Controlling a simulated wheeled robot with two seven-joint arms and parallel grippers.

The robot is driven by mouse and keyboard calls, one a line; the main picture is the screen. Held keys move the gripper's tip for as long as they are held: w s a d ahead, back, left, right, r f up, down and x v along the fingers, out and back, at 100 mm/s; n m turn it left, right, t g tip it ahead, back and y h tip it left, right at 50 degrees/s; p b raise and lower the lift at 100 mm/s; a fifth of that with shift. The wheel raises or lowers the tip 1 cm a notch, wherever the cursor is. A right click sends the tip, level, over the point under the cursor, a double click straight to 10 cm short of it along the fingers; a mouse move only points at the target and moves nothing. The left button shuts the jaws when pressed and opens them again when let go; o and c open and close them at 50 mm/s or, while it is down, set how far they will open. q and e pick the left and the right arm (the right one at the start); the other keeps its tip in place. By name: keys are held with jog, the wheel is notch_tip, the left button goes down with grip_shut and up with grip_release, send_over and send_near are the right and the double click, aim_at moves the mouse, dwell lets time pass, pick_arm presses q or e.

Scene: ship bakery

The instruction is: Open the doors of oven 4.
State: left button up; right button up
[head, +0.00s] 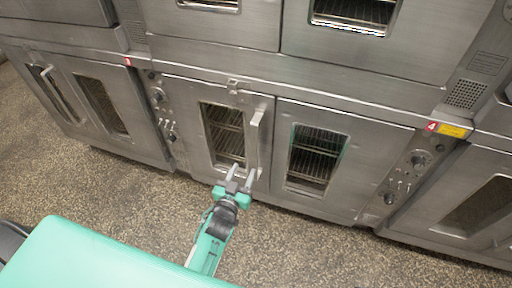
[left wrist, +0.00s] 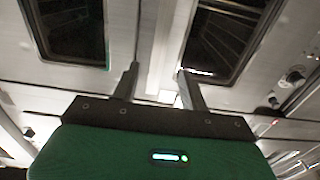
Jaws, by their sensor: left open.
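Oven 4 has a red and yellow label (head: 445,129) at its upper right corner. Its left door (head: 190,105) and right door (head: 375,150) are steel, with dark windows showing racks, and both look shut. A pale upright handle (head: 256,122) stands on the left door near the seam between the doors. My left gripper (head: 241,173) is open, just below the handle in the head view. In the left wrist view my left gripper (left wrist: 157,78) has its two fingers apart, with the pale handle bar (left wrist: 160,45) between or just beyond them. Contact cannot be told. My right gripper is not in view.
A control panel with knobs (head: 403,175) is right of the doors. Another oven, marked with a red label (head: 127,62), is at left, with its own handle (head: 55,92). More ovens are above and at right. The speckled floor (head: 310,245) in front is clear.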

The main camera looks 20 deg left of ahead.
aim_at(254, 148)
pick_arm(q)
jog(key=w, duration=1.2)
jog(key=shift+w+d+b, duration=0.2)
jog(key=shift+w+b, duration=0.05)
jog(key=shift+b, duration=0.1)
jog(key=shift+w, duration=0.5)
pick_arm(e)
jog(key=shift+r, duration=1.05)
pick_arm(q)
grip_shut()
